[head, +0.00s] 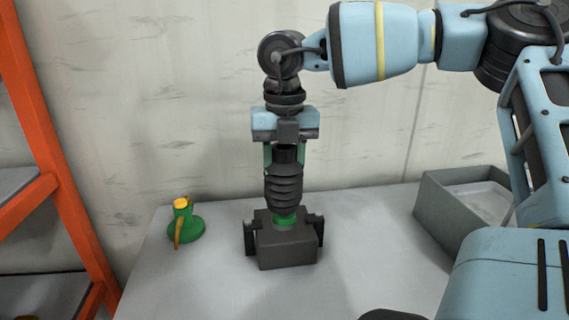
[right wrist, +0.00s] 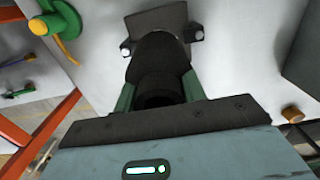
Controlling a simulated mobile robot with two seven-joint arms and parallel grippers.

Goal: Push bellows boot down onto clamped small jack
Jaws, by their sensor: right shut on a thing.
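The black ribbed bellows boot (head: 284,185) stands upright over the small green jack, of which a green base part (head: 284,221) shows below the boot. The jack sits in a dark grey clamp block (head: 287,248) with a jaw on each side. My right gripper (head: 284,156) points straight down, its green fingers shut on the boot's top collar. In the right wrist view the boot (right wrist: 160,58) is between the fingers, with the clamp (right wrist: 158,18) beyond it. The boot hides the jack's upper part; I cannot tell how far down it sits. My left gripper is out of view.
A green jack with a yellow top (head: 187,224) stands on the grey table (head: 190,285) left of the clamp. A grey open bin (head: 440,212) stands at the right. An orange shelf frame (head: 58,170) is at the left. A brass-coloured knob (right wrist: 292,114) shows in the right wrist view.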

